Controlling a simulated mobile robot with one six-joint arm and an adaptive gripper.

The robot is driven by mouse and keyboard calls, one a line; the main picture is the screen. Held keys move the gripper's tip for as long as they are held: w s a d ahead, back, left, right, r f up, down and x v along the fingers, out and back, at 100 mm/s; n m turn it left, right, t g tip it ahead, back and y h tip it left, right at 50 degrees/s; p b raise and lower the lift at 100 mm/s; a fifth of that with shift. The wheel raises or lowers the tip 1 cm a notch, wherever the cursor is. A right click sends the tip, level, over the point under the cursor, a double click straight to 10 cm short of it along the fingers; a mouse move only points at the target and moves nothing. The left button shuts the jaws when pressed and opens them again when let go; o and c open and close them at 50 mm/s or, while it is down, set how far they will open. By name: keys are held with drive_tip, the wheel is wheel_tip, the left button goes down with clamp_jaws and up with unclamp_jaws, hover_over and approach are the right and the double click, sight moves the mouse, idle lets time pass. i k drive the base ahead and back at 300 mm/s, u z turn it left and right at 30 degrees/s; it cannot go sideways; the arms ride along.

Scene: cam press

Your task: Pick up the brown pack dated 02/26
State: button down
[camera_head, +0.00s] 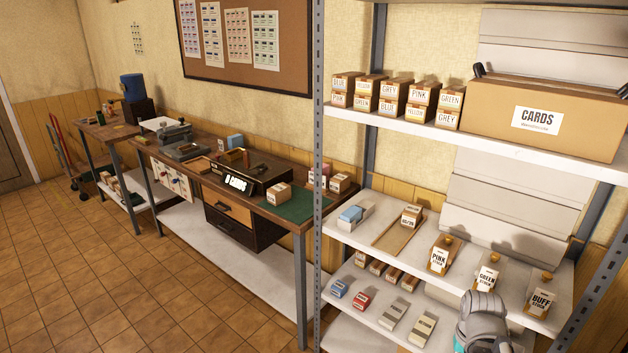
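A small brown pack with a white label (411,216) stands at the back end of a wooden tray (392,238) on the middle shelf. Its label print is too small to read surely. Other brown packs sit on the workbench: one on the green mat (279,194) and one near the bench's right end (340,184). I cannot read 02/26 on any of them. A grey arm part of mine (482,318) with a teal cap shows at the bottom right, in front of the shelves. My gripper's fingers are not visible.
Holders labelled pink stock (440,257), green stock (487,279) and buff stock (540,302) stand along the middle shelf. The top shelf holds several labelled boxes and a cards box (545,118). A shelf post (318,180) stands before the bench. The tiled floor is open at left.

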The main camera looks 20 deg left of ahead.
sight(281, 194)
drive_tip(key=k, duration=1.35)
drive_tip(key=u, duration=0.55)
drive_tip(key=i, duration=1)
drive_tip(key=u, duration=0.45)
drive_tip(key=i, duration=1.25)
drive_tip(key=z, duration=0.7)
